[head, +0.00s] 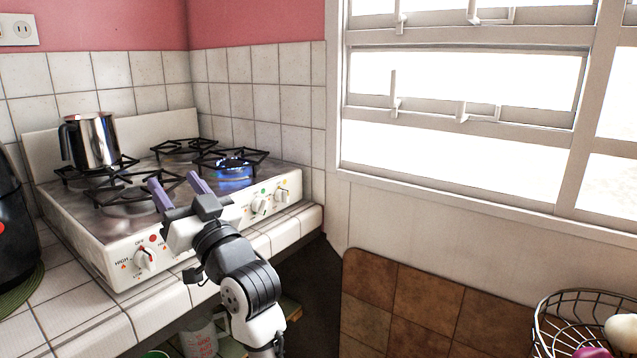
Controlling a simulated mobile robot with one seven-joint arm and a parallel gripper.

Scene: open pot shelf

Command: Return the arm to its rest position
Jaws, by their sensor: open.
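My gripper (179,191) is in front of the stove, with its two purple-grey fingers apart and pointing toward the burners. Nothing shows between the fingers. My arm reaches up from the bottom of the view. The gripper covers part of the front panel of the stove (120,262); I cannot tell whether it touches the stove.
A metal pot (93,141) stands on the back left burner. A blue flame (236,172) burns at the right burner. A black appliance (14,235) stands at the left edge. A wire basket (545,325) with food is at lower right, below the window (455,80).

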